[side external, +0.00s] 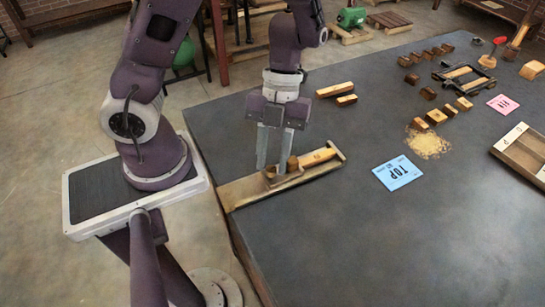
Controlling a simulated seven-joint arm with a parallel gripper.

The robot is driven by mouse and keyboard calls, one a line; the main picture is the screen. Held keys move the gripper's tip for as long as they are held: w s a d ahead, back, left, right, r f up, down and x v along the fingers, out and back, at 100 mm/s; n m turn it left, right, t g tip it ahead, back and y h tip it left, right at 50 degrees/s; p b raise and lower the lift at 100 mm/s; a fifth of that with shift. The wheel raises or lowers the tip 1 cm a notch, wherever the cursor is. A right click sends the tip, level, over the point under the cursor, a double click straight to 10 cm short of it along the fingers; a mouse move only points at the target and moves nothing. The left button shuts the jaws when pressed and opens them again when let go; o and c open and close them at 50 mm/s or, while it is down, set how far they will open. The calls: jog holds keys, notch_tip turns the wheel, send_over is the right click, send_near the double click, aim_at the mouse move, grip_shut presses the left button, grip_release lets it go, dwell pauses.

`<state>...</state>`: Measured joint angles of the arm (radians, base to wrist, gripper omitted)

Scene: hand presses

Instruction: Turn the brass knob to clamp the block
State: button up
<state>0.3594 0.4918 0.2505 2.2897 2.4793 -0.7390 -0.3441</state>
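A wooden press (240,190) lies near the left edge of the dark table, with a raised end stop at its right end. A light wooden block (318,157) with a dark mark lies in it against the end part. A small round brown-gold piece (292,163), which looks like the brass knob, shows just right of my gripper's right finger and is partly hidden by it. My gripper (272,169) points down over the press with its two fingers apart. Something small and brownish shows low between the fingertips; I cannot tell whether the fingers touch it.
Two wooden bars (336,90) lie behind the press. A blue card (398,172) marked TOP, sawdust (429,144), small blocks, a black frame (465,77), a pink card (503,104) and a wooden tray (523,150) lie to the right. The table's front middle is clear.

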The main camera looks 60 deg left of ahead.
jog(key=shift+f, duration=0.15)
jog(key=shift+c, duration=0.2)
grip_shut()
jog(key=shift+d+m, duration=0.1)
jog(key=shift+m, duration=0.3)
jog(key=shift+o, duration=0.2)
grip_release()
jog(key=v, duration=0.7)
